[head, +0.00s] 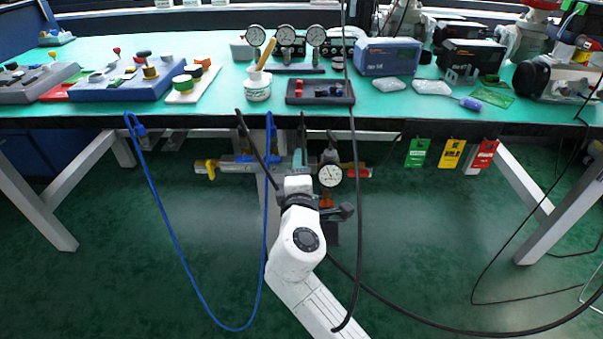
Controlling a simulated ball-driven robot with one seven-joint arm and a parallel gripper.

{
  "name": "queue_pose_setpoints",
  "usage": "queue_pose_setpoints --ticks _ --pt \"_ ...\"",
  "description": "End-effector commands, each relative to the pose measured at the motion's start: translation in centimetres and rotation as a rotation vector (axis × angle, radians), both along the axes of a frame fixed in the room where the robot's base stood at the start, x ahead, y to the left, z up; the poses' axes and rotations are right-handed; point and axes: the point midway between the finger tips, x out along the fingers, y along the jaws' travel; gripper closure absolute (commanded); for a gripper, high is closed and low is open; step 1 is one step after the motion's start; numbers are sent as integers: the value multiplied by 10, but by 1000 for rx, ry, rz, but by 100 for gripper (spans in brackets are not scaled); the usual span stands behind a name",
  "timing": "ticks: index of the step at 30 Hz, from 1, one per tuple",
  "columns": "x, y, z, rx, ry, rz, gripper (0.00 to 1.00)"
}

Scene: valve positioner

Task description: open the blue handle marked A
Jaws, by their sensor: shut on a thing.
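A pipe assembly hangs under the front edge of the bench. On its left part is a blue handle (246,158); its letter is too small to read. My gripper (299,160) is at the assembly, just right of the visible blue part. Its jaws are shut on the blue handle, though my wrist and the fingers largely hide the contact. A yellow handle (211,169) is at the assembly's left end. A round white gauge (330,175) and a red handle (357,172) are to the right of my gripper.
A blue hose (185,248) loops down left of my arm, and a black cable (356,240) hangs close on its right. The bench (205,122) overhangs the assembly. Green, yellow and red tags (451,154) hang at right. The green floor beside my arm is mostly clear.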

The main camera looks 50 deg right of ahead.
Motion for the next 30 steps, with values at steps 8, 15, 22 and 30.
queue_pose_setpoints --ticks 8,15,22,30 --pt "-1 0 -2 60 -74 -2 88" --pt "-1 -1 -2 75 -91 -3 88" --pt "-1 -1 -2 76 -91 -3 88" --pt "-1 -1 -1 74 -90 -2 47"
